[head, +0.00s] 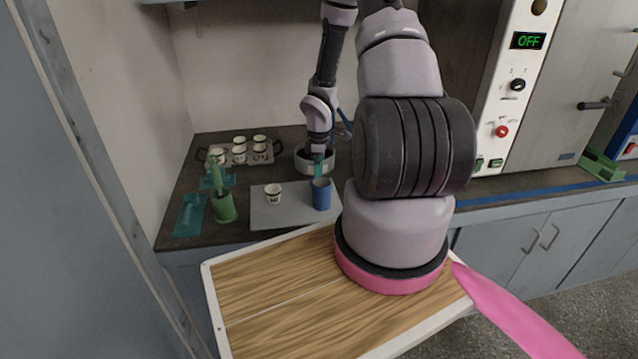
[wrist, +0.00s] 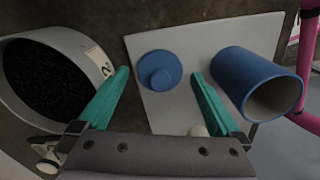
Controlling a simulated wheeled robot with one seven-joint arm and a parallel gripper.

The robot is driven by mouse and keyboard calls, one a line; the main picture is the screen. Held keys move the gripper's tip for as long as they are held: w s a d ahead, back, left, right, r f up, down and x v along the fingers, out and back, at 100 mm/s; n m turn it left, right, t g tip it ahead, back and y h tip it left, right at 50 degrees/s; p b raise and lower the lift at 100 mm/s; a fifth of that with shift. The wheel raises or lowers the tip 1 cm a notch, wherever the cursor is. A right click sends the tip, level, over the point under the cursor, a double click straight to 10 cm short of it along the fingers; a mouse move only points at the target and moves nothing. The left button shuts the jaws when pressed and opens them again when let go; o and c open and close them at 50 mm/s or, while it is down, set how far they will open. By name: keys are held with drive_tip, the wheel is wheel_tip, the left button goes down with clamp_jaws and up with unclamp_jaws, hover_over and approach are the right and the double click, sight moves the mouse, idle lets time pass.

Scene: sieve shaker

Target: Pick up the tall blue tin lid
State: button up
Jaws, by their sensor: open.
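The blue lid (wrist: 160,66), a round disc with a raised knob, lies on the light grey board (wrist: 210,40) in the wrist view. My gripper (wrist: 160,76) is open, with one teal finger on each side of the lid and nothing held. In the head view my gripper (head: 319,168) points down over the back of the board (head: 293,215), and I cannot make out the lid there. The tall blue tin (head: 321,194) stands upright and open on the board. In the wrist view the tin (wrist: 258,82) is just right of the right finger.
A round pan of black grains (wrist: 42,85) is close to the left finger. A small white cup (head: 273,194) stands on the board. A tray of several cups (head: 240,154), a green holder (head: 224,207) and a teal tray (head: 190,215) are to the left.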

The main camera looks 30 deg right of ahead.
drive_tip(key=shift+f, duration=0.3)
drive_tip(key=c, duration=1.3)
drive_tip(key=shift+r, duration=0.1)
